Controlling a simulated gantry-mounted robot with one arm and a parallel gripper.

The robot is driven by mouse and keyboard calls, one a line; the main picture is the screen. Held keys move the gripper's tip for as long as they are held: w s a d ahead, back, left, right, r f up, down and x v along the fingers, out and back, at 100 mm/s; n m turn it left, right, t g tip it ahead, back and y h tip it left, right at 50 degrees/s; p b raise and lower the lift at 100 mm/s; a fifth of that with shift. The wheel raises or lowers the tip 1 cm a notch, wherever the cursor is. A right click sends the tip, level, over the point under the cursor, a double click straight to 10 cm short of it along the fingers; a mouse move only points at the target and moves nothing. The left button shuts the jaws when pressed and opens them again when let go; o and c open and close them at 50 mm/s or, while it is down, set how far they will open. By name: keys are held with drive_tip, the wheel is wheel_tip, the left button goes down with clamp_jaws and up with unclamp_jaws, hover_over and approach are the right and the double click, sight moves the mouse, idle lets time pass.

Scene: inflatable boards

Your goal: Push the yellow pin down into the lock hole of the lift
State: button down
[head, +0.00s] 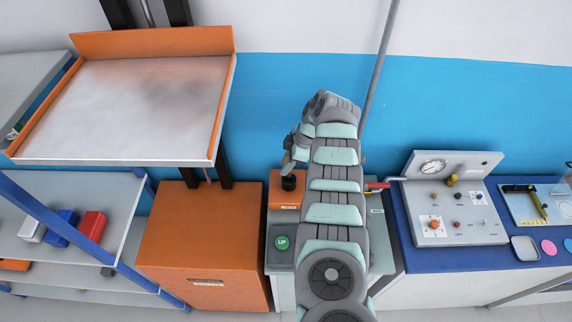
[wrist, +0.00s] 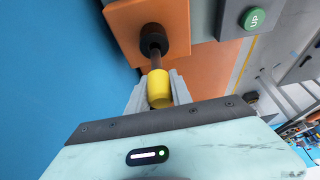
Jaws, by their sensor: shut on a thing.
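The yellow pin (wrist: 160,90) is between the two grey fingers of my gripper (wrist: 159,84) in the wrist view. Its dark shaft runs from the yellow head to the black round collar (wrist: 153,36) of the lock hole, and its end appears to be inside the collar. A length of shaft shows between head and collar. The collar sits on an orange block (wrist: 120,28). In the head view the collar (head: 289,183) and orange block (head: 284,198) are left of my arm. My gripper (head: 289,168) is just above the collar there; the yellow head is hidden.
A green UP button (head: 282,243) is on the grey box in front of the block. The lift's orange-edged platform (head: 150,105) is raised at left above an orange base (head: 205,240). A red-handled lever (head: 378,185) and a gauge panel (head: 450,205) are to the right.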

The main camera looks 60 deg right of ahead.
sight(286, 178)
drive_tip(key=shift+f+b, duration=2.45)
drive_tip(key=shift+b, duration=0.5)
idle(0.4)
drive_tip(key=c, duration=1.1)
unclamp_jaws()
drive_tip(key=shift+r, duration=0.15)
drive_tip(key=b+v, duration=0.1)
drive_tip(key=v, duration=0.9)
drive_tip(key=shift+s+d+r+b, duration=0.1)
drive_tip(key=shift+r+b, duration=0.2)
drive_tip(key=shift+b, duration=0.1)
drive_tip(key=shift+r, duration=0.1)
